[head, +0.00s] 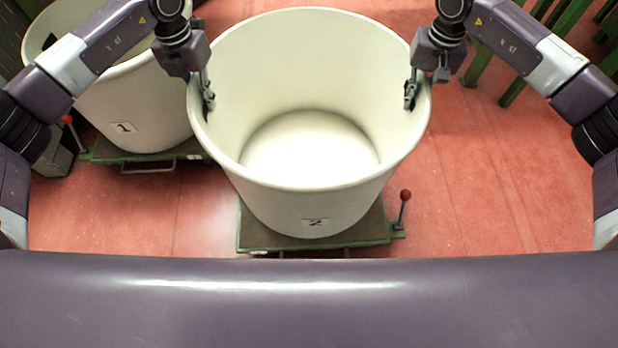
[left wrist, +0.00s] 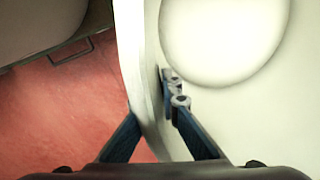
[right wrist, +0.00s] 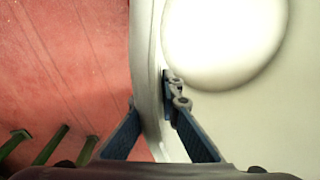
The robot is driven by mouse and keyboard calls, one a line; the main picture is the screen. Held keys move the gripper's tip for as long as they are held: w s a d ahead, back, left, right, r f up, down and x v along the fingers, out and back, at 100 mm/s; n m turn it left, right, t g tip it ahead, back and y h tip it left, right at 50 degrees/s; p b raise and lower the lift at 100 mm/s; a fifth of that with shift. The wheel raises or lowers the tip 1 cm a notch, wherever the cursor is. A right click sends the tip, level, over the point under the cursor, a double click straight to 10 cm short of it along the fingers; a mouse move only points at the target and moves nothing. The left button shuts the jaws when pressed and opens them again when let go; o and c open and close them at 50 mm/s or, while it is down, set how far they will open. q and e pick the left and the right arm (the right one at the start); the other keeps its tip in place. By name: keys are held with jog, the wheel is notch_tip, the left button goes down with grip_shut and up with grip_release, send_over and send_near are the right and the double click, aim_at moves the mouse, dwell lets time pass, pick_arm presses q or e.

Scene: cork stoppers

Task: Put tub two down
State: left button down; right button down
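Tub two (head: 315,192) is a large, empty cream tub with a "2" label, upright in the middle of the head view. Its base is over a green platform (head: 248,236); I cannot tell whether they touch. My left gripper (head: 207,96) is shut on the tub's left rim, and my right gripper (head: 411,94) is shut on its right rim. The tub wall also shows in the left wrist view (left wrist: 134,70) and the right wrist view (right wrist: 147,70), between one finger outside and one inside. The outer fingertips are hidden behind the wall.
Tub one (head: 150,100), labelled "1", stands on another green platform (head: 105,152) close at the left. A red-knobbed lever (head: 405,196) rises at the right of tub two's platform. Green frames (head: 540,60) stand at the back right. Red floor (head: 480,190) is clear at the right.

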aim_at(211, 113)
pick_arm(q)
jog(key=shift+f, duration=0.1)
pick_arm(e)
jog(key=shift+f, duration=0.1)
